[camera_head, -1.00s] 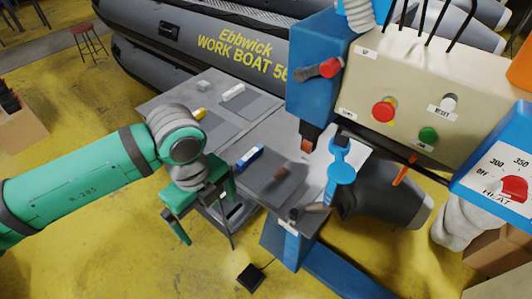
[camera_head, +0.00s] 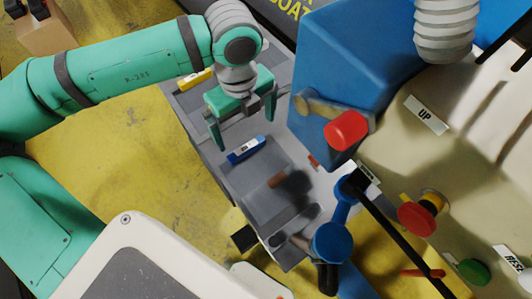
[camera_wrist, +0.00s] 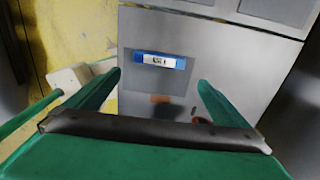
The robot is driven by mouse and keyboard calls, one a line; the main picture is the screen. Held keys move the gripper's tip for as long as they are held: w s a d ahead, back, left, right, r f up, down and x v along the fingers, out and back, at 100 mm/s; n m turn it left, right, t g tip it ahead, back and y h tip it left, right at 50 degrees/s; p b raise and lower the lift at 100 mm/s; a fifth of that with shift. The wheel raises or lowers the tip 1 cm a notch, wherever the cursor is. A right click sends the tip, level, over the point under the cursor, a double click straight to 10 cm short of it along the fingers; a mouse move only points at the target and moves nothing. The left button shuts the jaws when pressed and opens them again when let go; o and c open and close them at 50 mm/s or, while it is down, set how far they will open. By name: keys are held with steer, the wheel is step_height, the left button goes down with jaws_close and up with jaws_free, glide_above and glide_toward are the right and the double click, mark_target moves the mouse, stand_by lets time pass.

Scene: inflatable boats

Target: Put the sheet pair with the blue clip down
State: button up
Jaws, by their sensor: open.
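The blue clip (camera_head: 246,150) with a white label sits at the edge of a grey sheet pair (camera_head: 262,172) lying on the grey metal table. In the wrist view the blue clip (camera_wrist: 178,63) lies across the sheet pair (camera_wrist: 150,84), between and ahead of my fingers. My green gripper (camera_head: 243,128) is open and empty, just behind the clip in the head view. In the wrist view my gripper (camera_wrist: 159,80) has its fingers spread wide on both sides of the sheets. It appears above them, apart from the clip; the height is hard to judge.
A yellow clip (camera_head: 195,79) lies farther back on the table. A blue machine head (camera_head: 350,60) with a red-knobbed lever (camera_head: 346,130) stands close to the right of my gripper. A blue roller-like tool (camera_head: 333,243) is at the front. Yellow floor is open at left.

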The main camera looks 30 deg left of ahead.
mark_target(248, 149)
step_height(248, 149, down, 4)
steer(key=shift+w+r, duration=0.1)
steer(key=shift+f, duration=0.35)
steer(key=shift+s+f, duration=0.2)
steer(key=shift+f, duration=2.65)
steer(key=shift+c, duration=0.3)
steer(key=c, duration=0.8)
steer(key=shift+r, duration=0.1)
steer(key=shift+c, duration=0.2)
